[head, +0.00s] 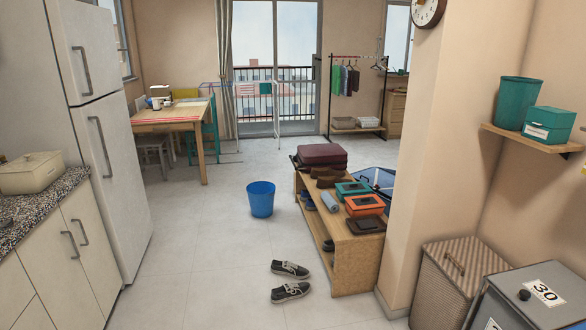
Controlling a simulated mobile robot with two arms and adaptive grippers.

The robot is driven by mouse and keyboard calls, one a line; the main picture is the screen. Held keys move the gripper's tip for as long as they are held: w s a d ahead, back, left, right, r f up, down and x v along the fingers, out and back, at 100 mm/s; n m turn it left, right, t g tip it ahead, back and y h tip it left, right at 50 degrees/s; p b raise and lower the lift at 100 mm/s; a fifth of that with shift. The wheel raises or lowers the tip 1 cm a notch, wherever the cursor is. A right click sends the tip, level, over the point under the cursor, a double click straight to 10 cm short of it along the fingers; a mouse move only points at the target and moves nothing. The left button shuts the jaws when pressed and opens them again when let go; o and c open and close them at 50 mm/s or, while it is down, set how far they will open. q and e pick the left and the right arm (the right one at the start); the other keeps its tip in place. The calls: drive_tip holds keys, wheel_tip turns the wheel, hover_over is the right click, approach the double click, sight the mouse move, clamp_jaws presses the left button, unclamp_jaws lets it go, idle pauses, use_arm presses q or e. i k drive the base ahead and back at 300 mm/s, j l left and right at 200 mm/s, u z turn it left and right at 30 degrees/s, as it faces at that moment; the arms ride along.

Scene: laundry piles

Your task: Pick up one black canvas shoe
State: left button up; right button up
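Two black canvas shoes with pale soles lie on the tiled floor in the head view, low and just right of the middle. The farther black canvas shoe (290,269) and the nearer black canvas shoe (290,292) lie roughly side by side, a small gap apart, just left of the wooden bench. Neither of my grippers shows in the head view.
The wooden bench (352,262) holds boxes and folded items, with footwear on its shelf. A blue bin (261,198) stands beyond the shoes. A wicker hamper (446,283) and grey bin (525,300) stand at lower right. Floor left of the shoes is clear.

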sight(284, 266)
drive_tip(key=i, duration=1.7)
